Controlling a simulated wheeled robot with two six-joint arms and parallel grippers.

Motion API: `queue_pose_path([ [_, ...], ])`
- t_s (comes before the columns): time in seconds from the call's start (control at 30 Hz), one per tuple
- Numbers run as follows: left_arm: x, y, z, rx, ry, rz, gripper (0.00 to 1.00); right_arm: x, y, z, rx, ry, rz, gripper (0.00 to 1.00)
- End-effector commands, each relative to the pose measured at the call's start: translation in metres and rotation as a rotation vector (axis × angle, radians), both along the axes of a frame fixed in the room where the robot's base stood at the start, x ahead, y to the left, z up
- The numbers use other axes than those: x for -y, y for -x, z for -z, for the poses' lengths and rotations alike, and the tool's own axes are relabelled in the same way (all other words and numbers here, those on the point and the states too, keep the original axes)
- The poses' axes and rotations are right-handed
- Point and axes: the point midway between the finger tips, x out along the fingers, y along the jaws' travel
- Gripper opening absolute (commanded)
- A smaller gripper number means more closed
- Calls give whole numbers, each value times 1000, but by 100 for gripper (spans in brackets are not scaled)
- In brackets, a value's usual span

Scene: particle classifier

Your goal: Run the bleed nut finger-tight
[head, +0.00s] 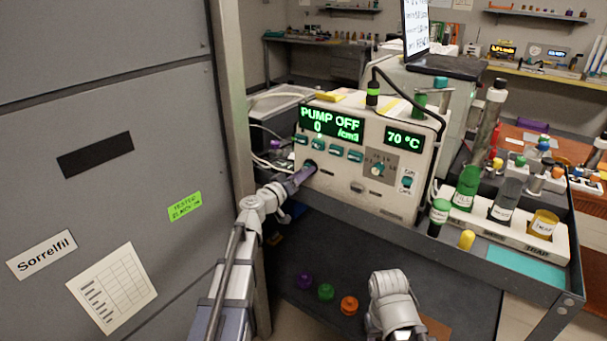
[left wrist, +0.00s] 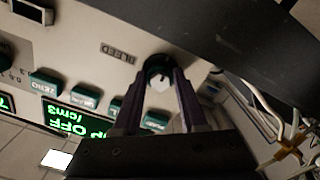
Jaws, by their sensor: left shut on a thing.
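The particle classifier (head: 345,192) is a cream box on a grey cart. Its green displays read "PUMP OFF", "0 /cm3" and "70 °C". The bleed nut (left wrist: 157,66) is a dark round knob with a pale centre, beside the "BLEED" label (left wrist: 122,52) on the panel. My left gripper (head: 305,174) reaches the lower left of the front panel. In the left wrist view its two purple fingers (left wrist: 159,84) are closed on the nut from both sides. The nut's thread is hidden. Of my right arm only a pale wrist link shows at bottom centre; its fingers are out of view.
Teal buttons (head: 318,145) sit just above the left gripper. A grey cabinet (head: 100,130) stands close on the left. Purple, green and orange knobs (head: 326,292) lie on the lower shelf. A bottle rack (head: 490,227) stands right of the classifier.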

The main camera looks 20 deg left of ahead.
Motion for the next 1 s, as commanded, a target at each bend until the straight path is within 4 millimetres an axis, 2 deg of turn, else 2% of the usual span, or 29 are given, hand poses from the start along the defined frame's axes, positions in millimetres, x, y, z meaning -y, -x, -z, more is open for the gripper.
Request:
queue_pose_path([
  [0.3,0,2,1,-1,-2,0,0,0,0,0,0,0,0,50],
  [0.33,0,2,1,-1,-2,0,45,0,0,0,0,0,0,50],
  [0.57,0,1,0,0,0,-1,71,0,0,0,0,0,0,50],
  [0.87,0,1,0,0,1,0,72,0,0,0,0,0,0,50],
  [1.0,-3,9,0,0,1,-2,72,0,0,0,0,0,0,50],
])
